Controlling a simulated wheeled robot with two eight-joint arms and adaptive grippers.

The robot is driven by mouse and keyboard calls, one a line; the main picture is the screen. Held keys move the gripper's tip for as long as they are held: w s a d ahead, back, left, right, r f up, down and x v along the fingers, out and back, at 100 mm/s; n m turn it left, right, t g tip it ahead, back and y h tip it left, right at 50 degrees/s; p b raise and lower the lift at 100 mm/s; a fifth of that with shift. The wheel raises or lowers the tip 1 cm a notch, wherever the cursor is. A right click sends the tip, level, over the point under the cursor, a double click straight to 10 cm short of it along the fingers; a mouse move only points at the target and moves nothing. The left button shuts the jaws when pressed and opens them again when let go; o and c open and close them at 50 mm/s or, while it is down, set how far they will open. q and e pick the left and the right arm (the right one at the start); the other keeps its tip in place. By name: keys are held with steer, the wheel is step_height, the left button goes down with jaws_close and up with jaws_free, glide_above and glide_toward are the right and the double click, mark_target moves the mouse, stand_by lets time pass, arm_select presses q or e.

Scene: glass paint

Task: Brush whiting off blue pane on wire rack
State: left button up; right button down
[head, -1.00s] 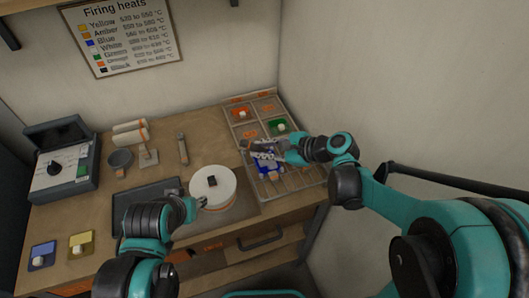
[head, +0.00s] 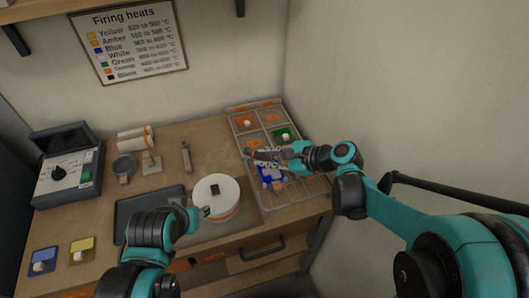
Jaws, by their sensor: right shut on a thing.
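The blue pane (head: 268,177) lies on the wire rack (head: 305,193) at the right end of the bench, with pale patches of whiting on it. My right gripper (head: 285,157) is over the pane's upper edge, shut on a slim brown-and-grey tool that looks like the brush (head: 262,155). Where its bristles meet the pane is too small to tell.
A sectioned tray (head: 262,122) with orange and green panes stands behind the rack. Blue (head: 43,258) and yellow (head: 83,245) panes lie at the front left. The wall closes the right side.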

steer(key=shift+s+d, duration=0.3)
steer(key=shift+s, duration=0.6)
steer(key=shift+s+d, duration=0.25)
steer(key=shift+s, duration=0.65)
step_height(320, 180, up, 5)
steer(key=p, duration=0.4)
steer(key=shift+p, duration=0.35)
steer(key=c, duration=2.2)
jaws_free()
jaws_close()
